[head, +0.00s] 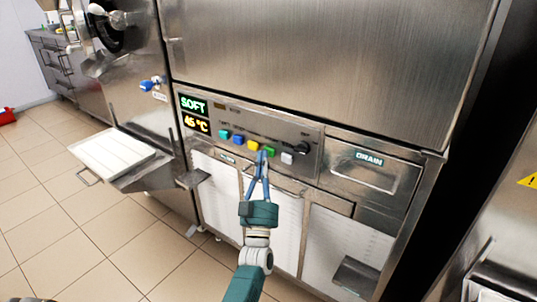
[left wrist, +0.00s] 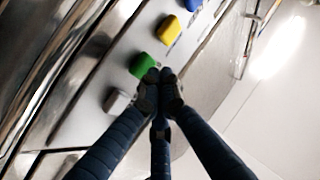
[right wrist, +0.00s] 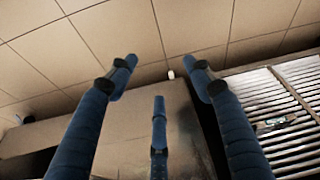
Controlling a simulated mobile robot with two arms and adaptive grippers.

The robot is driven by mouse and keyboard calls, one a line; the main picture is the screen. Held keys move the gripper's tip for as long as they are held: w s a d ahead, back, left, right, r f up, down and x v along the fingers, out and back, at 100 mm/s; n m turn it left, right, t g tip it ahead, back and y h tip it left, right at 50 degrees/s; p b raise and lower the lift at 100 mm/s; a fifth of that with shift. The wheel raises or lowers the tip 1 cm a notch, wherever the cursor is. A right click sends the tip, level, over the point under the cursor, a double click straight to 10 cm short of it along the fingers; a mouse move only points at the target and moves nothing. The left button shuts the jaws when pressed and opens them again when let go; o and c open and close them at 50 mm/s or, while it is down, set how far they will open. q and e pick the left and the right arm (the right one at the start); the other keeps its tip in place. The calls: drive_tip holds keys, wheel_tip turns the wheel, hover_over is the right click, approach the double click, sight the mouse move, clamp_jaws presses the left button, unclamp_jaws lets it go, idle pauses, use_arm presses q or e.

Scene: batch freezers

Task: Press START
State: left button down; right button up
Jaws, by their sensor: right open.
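The control panel (head: 240,122) on the metal freezer has a row of coloured buttons. The green button (head: 270,152) sits between the yellow button (head: 253,145) and a pale grey button (head: 287,158); I cannot read a START label. My left gripper (head: 263,154) is shut and empty, its fingertips at the green button. In the left wrist view the fingertips (left wrist: 160,77) overlap the lower right edge of the green button (left wrist: 141,65); I cannot tell whether they touch it. My right gripper (right wrist: 160,66) is open and empty, showing only in the right wrist view.
The display (head: 195,114) reads SOFT and 45 °C. A black knob (head: 303,148) is right of the buttons, and a DRAIN panel (head: 370,170) further right. A tray (head: 140,170) juts out at left.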

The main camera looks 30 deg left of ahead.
use_arm(q)
drive_tip(key=shift+w+b, duration=0.3)
drive_tip(key=shift+w, duration=0.15)
use_arm(e)
drive_tip(key=shift+f, duration=0.25)
idle(0.4)
use_arm(q)
drive_tip(key=shift+s+r, duration=0.1)
use_arm(e)
drive_tip(key=shift+r, duration=0.15)
use_arm(q)
drive_tip(key=shift+s+p, duration=0.65)
drive_tip(key=shift+s, duration=0.15)
use_arm(e)
drive_tip(key=shift+r, duration=0.45)
use_arm(q)
drive_tip(key=shift+s+a+p, duration=0.2)
drive_tip(key=shift+s+p, duration=1.25)
drive_tip(key=shift+s, duration=1.05)
use_arm(e)
drive_tip(key=s+x, duration=0.1)
drive_tip(key=x, duration=0.8)
drive_tip(key=shift+s+f+g, duration=0.15)
drive_tip(key=shift+s+g, duration=0.05)
drive_tip(key=shift+g, duration=0.1)
